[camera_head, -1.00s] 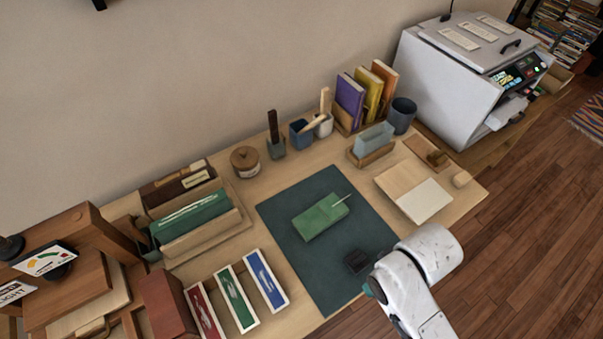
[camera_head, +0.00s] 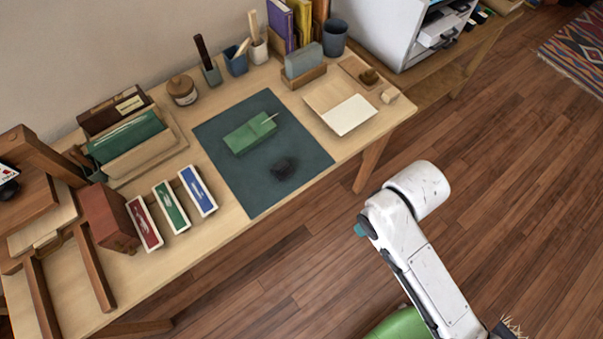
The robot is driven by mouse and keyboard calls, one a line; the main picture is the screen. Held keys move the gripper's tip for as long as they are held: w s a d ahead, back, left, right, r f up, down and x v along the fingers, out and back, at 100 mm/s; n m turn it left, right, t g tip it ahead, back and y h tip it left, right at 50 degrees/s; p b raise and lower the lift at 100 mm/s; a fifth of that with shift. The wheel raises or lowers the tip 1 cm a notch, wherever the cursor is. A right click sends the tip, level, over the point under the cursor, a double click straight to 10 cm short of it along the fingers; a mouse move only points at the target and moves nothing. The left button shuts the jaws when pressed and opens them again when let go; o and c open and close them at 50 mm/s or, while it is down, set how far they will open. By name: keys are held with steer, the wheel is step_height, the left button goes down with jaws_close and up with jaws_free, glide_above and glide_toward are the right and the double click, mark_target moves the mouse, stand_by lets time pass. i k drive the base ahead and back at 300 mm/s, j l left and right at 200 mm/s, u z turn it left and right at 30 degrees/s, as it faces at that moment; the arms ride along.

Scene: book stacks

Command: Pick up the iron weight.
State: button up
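A dark, fuzzy-edged black shape (camera_head: 284,168) lies on the teal mat (camera_head: 235,185), near its front right part. Its outline is too blurred to tell whether it is the iron weight. No other thing on the table shows clearly as an iron weight. A green block-like item (camera_head: 250,133) with a thin pale stick on it lies behind the dark shape, on the same mat. My white arm (camera_head: 425,250) shows at the lower right, over the floor and apart from the table. My gripper is not visible.
The wooden table (camera_head: 235,235) holds red, green and blue boxes (camera_head: 170,215) left of the mat and a wooden stand (camera_head: 35,195) at far left. A pale pad on a board (camera_head: 348,115) lies to the right. Cups, books and a jar (camera_head: 182,90) line the back. Open floor (camera_head: 520,180) lies right.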

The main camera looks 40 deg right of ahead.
mark_target(281, 171)
steer(key=j, duration=1.3)
steer(key=i+z, duration=0.05)
